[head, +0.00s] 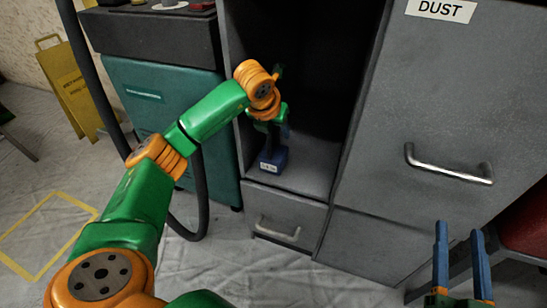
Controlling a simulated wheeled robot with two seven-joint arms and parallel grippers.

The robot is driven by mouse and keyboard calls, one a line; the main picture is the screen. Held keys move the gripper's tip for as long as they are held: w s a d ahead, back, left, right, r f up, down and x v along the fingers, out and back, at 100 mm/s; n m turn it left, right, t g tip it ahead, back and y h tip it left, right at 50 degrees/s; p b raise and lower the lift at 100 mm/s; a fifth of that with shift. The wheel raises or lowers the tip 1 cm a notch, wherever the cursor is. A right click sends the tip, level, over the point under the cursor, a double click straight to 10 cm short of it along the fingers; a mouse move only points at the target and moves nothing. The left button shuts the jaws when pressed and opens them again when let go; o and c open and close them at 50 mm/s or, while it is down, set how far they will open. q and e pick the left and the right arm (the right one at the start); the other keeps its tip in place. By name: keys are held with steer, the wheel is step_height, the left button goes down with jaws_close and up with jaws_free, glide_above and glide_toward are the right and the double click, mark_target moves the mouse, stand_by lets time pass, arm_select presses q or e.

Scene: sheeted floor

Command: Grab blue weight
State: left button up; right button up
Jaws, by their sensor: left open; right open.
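The blue weight (279,157) is a small dark blue block with a white label on its front. It stands upright on the floor of the open cabinet compartment, near its left side. My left gripper (274,140) is open and reaches into the compartment from the left, just above the weight. The wrist and fingers overlap the weight's upper part, so I cannot tell whether they touch it. My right gripper (460,230) is open and empty at the lower right, with its two blue fingers pointing up, in front of the grey cabinet.
The grey cabinet (400,110) has a "DUST" label (441,10) and metal handles. A closed drawer (285,213) lies below the compartment. A teal cabinet (150,110) and black hose (199,200) stand left. A yellow folding sign (68,90) stands far left. A red object (525,220) is at right.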

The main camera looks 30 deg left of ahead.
arm_select(q)
jaws_close()
steer(key=shift+r, duration=0.1)
stand_by(1.2)
